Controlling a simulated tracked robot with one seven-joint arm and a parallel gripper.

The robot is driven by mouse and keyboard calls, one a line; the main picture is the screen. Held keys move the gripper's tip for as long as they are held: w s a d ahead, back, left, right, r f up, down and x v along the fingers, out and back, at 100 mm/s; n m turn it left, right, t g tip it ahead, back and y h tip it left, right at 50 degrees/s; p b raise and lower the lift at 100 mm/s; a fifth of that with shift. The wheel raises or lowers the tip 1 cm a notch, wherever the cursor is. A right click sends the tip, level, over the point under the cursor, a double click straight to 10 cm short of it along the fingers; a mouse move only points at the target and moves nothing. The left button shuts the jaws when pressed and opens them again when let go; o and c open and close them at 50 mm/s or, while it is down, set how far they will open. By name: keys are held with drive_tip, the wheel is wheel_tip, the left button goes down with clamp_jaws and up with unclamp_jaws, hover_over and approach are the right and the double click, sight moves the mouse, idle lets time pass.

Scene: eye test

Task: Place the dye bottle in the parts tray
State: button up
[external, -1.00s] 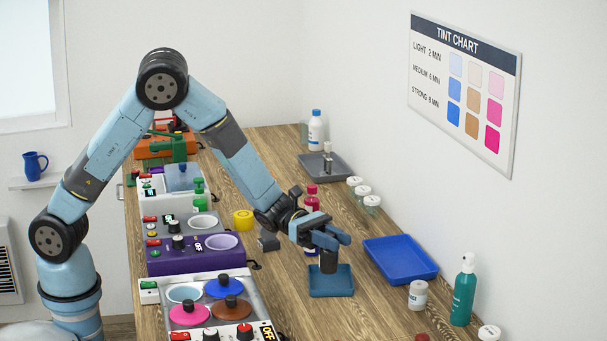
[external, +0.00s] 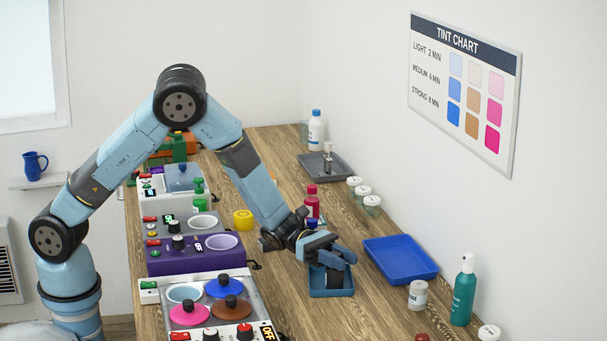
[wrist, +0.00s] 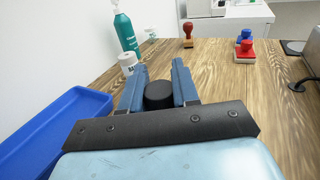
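A magenta bottle with a red cap (external: 312,203) stands behind my gripper. Which tray is the parts tray is not marked.
A larger blue tray (external: 401,259) lies to the right and at the left of the wrist view (wrist: 50,130). A white jar (external: 418,295) and a teal pump bottle (external: 464,295) stand beyond it. Pots and machines line the left edge. A grey tray (external: 341,172) is farther back.

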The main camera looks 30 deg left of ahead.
drive_tip(key=o, duration=0.4)
drive_tip(key=shift+r, duration=0.1)
drive_tip(key=v, duration=0.2)
drive_tip(key=shift+w+a, duration=0.2)
drive_tip(key=shift+a, duration=0.15)
drive_tip(key=shift+a+r, duration=0.15)
drive_tip(key=shift+r, duration=3.35)
